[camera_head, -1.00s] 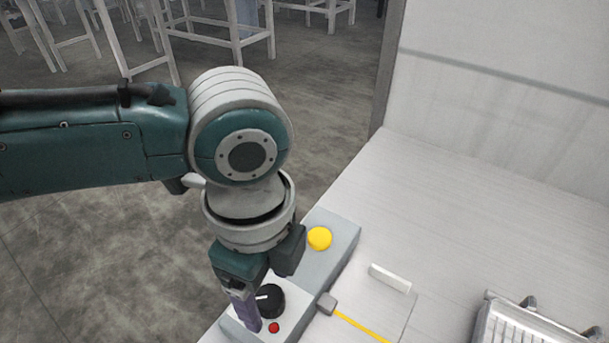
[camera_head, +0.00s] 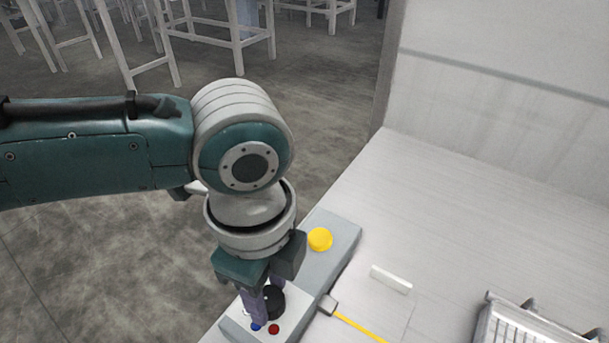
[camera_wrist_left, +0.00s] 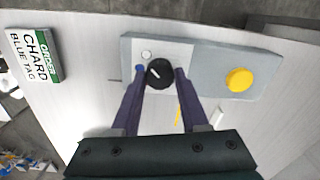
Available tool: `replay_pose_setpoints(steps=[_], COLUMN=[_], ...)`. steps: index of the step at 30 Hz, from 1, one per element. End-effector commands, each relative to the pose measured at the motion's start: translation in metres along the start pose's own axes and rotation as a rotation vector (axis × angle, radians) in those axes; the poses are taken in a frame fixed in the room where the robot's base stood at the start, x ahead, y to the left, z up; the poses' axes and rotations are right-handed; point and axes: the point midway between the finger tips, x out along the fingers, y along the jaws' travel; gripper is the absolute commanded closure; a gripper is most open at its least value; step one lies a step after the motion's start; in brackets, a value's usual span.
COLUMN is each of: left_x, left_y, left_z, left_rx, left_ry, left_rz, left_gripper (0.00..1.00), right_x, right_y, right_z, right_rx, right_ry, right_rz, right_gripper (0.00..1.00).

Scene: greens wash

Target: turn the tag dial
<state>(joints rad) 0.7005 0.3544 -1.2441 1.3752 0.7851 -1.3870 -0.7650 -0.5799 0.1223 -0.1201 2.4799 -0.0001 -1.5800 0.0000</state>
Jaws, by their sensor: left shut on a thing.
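The tag dial is a round black knob (camera_head: 275,301) on a light grey panel (camera_head: 296,317) at the counter's edge. It also shows in the left wrist view (camera_wrist_left: 160,74), with a white pointer line on its face. My left gripper (camera_head: 268,298) comes down from above, and its two purple fingers are shut on the dial from both sides. In the wrist view the fingers flank the knob. A blue button (camera_head: 256,328) and a red button (camera_head: 273,329) sit beside it. A sign (camera_wrist_left: 35,56) reads "ORDER CHARD BLUE TAG". My right gripper is not in view.
A large yellow button (camera_head: 320,239) sits on the grey box beside the panel. A metal rack (camera_head: 520,325) stands at the lower right.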

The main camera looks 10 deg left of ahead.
Motion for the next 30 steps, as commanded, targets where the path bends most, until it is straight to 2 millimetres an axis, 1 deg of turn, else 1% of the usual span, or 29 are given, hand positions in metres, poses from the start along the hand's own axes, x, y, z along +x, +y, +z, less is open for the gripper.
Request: replay_pose_setpoints(steps=[8,14,20,30], left_x=[-0.001,-0.002,-0.003,-0.003], left_y=[0.000,0.001,0.001,0.001], left_z=[0.000,0.000,-0.001,-0.001], left_rx=[-0.004,-0.051,-0.170,-0.457], left_ry=[0.000,0.001,0.002,0.001], left_rz=[0.000,0.003,0.004,0.004], left_gripper=[1.00,1.00,1.00,1.00], right_x=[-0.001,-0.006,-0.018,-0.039], right_y=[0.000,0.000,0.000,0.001], right_z=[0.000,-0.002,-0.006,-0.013], right_rx=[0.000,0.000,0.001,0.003], right_ry=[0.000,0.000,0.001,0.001], right_rz=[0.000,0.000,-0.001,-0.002], right_gripper=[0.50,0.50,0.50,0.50])
